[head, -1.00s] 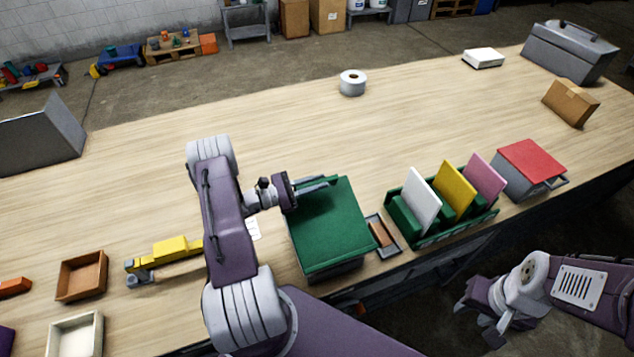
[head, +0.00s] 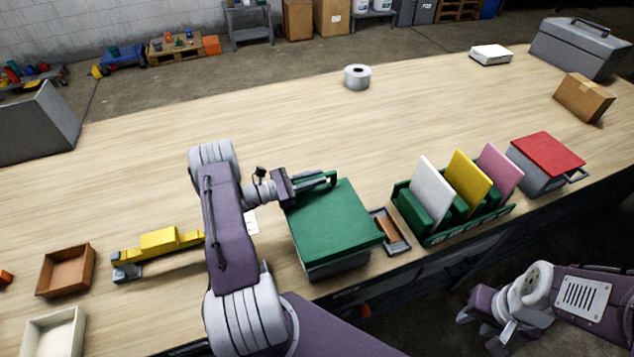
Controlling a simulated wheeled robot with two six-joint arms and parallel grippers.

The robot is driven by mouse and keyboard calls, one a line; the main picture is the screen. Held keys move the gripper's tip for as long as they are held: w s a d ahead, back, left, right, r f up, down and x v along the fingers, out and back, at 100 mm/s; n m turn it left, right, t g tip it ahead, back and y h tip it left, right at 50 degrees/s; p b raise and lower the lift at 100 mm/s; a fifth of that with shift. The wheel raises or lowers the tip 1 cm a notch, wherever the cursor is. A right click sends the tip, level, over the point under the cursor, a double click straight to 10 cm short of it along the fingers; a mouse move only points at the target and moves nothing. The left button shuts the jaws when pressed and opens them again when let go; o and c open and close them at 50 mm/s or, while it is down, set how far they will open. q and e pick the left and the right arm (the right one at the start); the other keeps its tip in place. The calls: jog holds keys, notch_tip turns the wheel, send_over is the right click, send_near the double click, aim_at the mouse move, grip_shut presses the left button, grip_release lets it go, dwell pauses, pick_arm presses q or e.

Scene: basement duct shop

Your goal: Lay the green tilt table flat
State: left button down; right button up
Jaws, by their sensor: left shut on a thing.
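The green tilt table (head: 335,222) stands near the front edge of the workbench, a green top over a grey base (head: 338,267). More of the base shows under the top's near edge, and the top looks somewhat tilted; its exact angle is hard to tell. A green upright piece, like a handle (head: 332,178), is at the top's far edge. My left gripper (head: 318,181) reaches in from the left and is shut on this piece. My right gripper (head: 482,323) is at the lower right, off the bench front, holding nothing visible; its jaws look apart.
A green rack (head: 437,236) with white, yellow and pink panels stands right of the tilt table, a small tray (head: 401,246) between them. A red-topped box (head: 547,155) is further right. A yellow tool (head: 160,240) and trays (head: 38,285) lie left.

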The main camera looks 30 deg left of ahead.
pick_arm(q)
jog(key=shift+f, duration=0.15)
jog(key=c, duration=1.4)
grip_release()
jog(key=shift+w+a, duration=0.1)
jog(key=b+v, duration=0.2)
jog(key=v, duration=0.6)
jog(key=shift+a+f+b, duration=0.15)
jog(key=shift+a+b, duration=0.1)
jog(key=shift+b, duration=0.1)
jog(key=shift+s+a, duration=0.15)
jog(key=shift+s, duration=0.3)
jog(key=shift+a, duration=0.1)
